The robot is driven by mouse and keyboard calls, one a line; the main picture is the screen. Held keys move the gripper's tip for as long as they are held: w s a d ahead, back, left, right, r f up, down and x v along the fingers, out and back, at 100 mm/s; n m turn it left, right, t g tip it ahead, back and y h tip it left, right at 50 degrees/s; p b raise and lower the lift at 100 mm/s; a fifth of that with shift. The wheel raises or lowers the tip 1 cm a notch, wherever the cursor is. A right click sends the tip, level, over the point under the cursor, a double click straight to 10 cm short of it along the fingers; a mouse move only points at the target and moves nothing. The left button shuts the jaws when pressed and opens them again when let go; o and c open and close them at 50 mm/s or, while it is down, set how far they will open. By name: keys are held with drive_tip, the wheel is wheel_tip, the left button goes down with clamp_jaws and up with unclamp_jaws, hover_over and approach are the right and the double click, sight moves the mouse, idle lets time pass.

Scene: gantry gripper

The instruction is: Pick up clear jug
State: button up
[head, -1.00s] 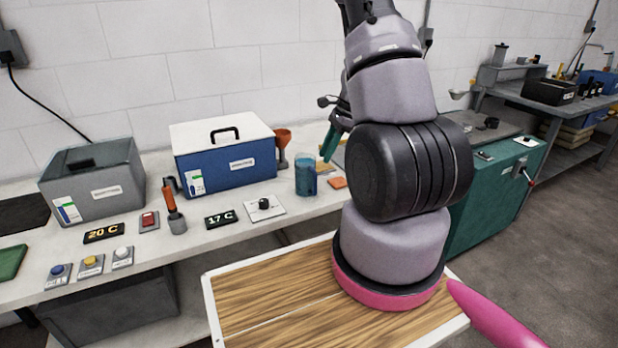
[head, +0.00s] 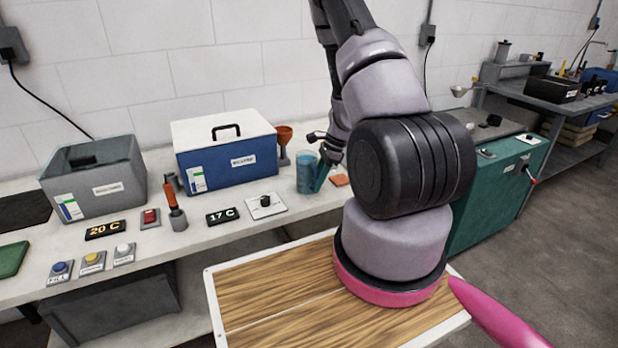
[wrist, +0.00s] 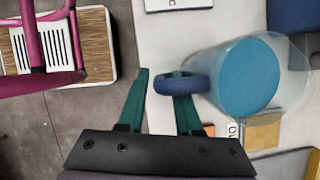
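The clear jug (head: 305,172), with blue contents, stands on the workbench in the head view, right of the blue box. In the wrist view the jug (wrist: 290,85) is at the right, with its dark blue handle (wrist: 167,84) pointing left toward my gripper. My gripper (wrist: 160,73) is open, its two green fingers apart. The handle overlaps the right finger near its tip, and the left finger is just left of the handle. I cannot tell whether the right finger is inside the handle loop. In the head view my gripper (head: 322,174) is beside the jug, partly hidden by my arm.
A blue box with white lid (head: 225,160) and an orange funnel (head: 284,137) stand near the jug. An orange-handled tool (head: 173,198), a knob plate (head: 266,205), a 17 C display (head: 221,216) and a grey bin (head: 95,185) lie further left. An orange tile (head: 340,180) is close right.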

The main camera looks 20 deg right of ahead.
drive_tip(key=shift+f, duration=0.1)
clamp_jaws()
idle(1.4)
